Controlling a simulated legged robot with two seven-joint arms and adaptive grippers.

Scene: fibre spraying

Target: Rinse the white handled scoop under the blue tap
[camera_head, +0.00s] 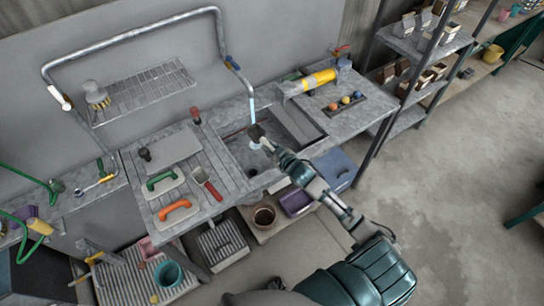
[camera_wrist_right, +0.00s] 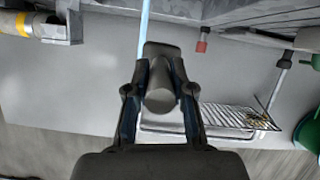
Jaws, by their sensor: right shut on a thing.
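My right gripper (camera_head: 268,143) reaches over the sink (camera_head: 241,158) and is shut on a scoop. In the right wrist view, the gripper (camera_wrist_right: 160,100) holds the scoop's rounded handle (camera_wrist_right: 160,92), which looks grey in shadow, with a dark flat head (camera_wrist_right: 161,50) beyond it. In the head view the scoop head (camera_head: 256,132) is small and dark. The blue tap (camera_head: 232,62) is above, with a pale blue water stream (camera_head: 252,108) running down at the scoop head. It also passes beside the head in the right wrist view (camera_wrist_right: 144,25). My left gripper is out of view.
Trowels with green (camera_head: 161,180) and orange (camera_head: 178,208) handles and a red-handled tool (camera_head: 206,182) lie on the drainboard left of the sink. A yellow cylinder (camera_head: 319,78) and coloured balls (camera_head: 345,100) are on the right. A wire rack (camera_head: 150,85) hangs behind.

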